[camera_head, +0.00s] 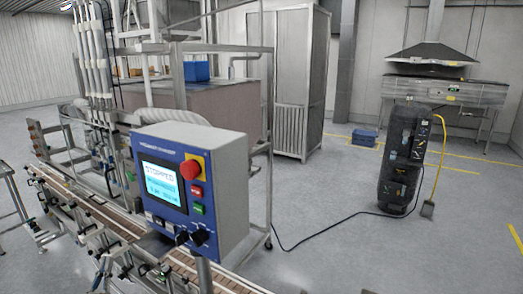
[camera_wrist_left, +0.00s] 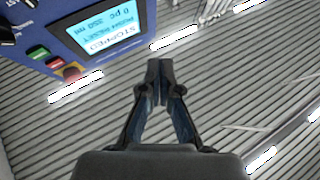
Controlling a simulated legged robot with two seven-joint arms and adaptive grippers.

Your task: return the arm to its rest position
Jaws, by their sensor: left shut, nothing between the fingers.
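My left gripper (camera_wrist_left: 159,70) shows in the left wrist view with its two dark fingertips together and nothing between them. It points past the control box (camera_wrist_left: 60,25), which is at the upper left of that view and appears upside down. The fingertips look apart from the box. In the head view the blue and grey control box (camera_head: 215,185) stands on a post, with a lit screen (camera_head: 161,182) reading STOPPED. I cannot clearly make out the left gripper in the head view. My right gripper is in neither view.
A conveyor (camera_head: 105,220) with metal rails runs behind and beside the control box. The filler frame (camera_head: 265,100) rises behind it. A black cylinder (camera_head: 403,165) with a cable stands at the right. The grey floor between them is mostly clear.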

